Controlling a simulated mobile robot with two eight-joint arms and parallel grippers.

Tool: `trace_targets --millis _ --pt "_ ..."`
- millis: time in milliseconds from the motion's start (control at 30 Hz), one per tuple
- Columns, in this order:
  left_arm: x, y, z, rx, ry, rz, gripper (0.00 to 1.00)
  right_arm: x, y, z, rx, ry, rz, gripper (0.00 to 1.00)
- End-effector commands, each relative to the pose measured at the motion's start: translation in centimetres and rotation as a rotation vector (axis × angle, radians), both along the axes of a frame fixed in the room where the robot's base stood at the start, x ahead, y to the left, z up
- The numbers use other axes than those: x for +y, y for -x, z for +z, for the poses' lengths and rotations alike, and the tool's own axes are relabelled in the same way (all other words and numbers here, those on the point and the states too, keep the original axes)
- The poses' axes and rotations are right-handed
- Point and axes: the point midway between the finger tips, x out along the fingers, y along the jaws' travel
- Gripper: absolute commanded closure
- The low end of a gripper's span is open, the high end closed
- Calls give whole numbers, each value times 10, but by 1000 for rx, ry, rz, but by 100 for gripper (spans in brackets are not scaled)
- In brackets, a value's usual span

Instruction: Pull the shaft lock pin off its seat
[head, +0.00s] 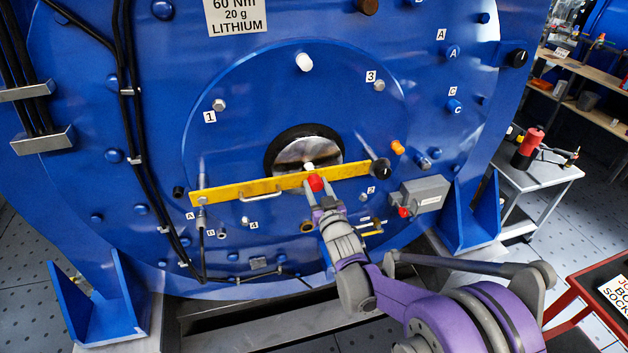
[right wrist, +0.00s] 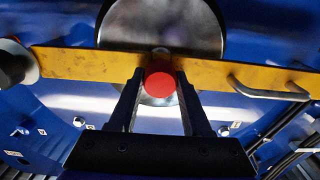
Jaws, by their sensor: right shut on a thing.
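The shaft lock pin, with a red head (head: 316,183), stands at the middle of the yellow bar (head: 225,192), in front of the shiny round shaft end (head: 308,152). A white tip shows just above the red head. My right gripper (head: 317,189) reaches up from below and is shut on the red head. In the right wrist view the two fingers pinch the red head (right wrist: 160,82) from both sides, against the yellow bar (right wrist: 85,64). Whether the pin is fully in its seat cannot be told. My left gripper is not in view.
The yellow bar carries a wire handle (head: 260,195) and a black knob (head: 380,171) at its right end. A grey box (head: 423,194) sits on the blue motor face to the right. A cart (head: 530,172) and a red table (head: 600,290) stand further right.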

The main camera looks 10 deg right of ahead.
Motion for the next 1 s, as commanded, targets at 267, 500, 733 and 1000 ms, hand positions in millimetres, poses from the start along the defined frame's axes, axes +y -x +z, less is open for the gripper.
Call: trace_targets --millis 267,500,733,1000 --pt "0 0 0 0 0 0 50 0 1 0 0 0 1 100" --pt "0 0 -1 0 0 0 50 0 10 0 0 0 1 100" --pt "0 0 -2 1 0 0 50 -1 18 0 0 0 0 100" --pt "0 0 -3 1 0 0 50 -1 29 0 -1 0 0 100"
